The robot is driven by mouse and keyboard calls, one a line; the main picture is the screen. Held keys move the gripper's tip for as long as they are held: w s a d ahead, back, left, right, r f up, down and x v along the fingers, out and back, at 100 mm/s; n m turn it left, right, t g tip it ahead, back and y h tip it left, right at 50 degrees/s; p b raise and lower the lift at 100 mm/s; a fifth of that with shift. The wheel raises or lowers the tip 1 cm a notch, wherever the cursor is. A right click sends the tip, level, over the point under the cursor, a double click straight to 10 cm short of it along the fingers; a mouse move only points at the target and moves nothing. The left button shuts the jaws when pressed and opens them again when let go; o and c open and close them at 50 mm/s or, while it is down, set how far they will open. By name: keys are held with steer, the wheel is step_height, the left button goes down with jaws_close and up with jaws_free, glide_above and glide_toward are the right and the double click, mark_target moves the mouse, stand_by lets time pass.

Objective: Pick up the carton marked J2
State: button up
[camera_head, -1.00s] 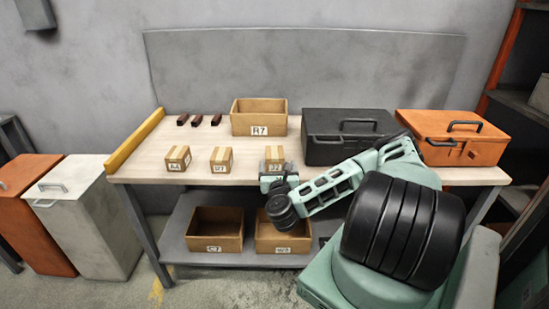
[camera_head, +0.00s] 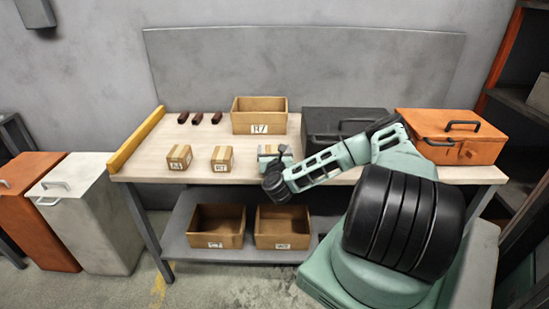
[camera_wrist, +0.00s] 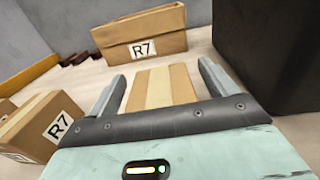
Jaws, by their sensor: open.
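A small tan carton with a paler tape stripe (camera_wrist: 160,88) stands on the bench between the two fingers of my gripper (camera_wrist: 162,90) in the wrist view. The fingers are open, one on each side of it. Whether they touch it I cannot tell. In the head view my gripper (camera_head: 275,153) covers most of this carton, the rightmost in the row of three. Its label is hidden now; in the earlier frame it was small and looked like J2.
Left of it stand a carton marked R7 (camera_head: 221,158) and one marked A4 (camera_head: 179,157). An open box marked R7 (camera_head: 259,125) stands behind. A black case (camera_head: 335,120) is close on the right, an orange case (camera_head: 450,150) beyond. Two open bins (camera_head: 216,240) sit on the lower shelf.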

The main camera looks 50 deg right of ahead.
steer(key=c, duration=1.2)
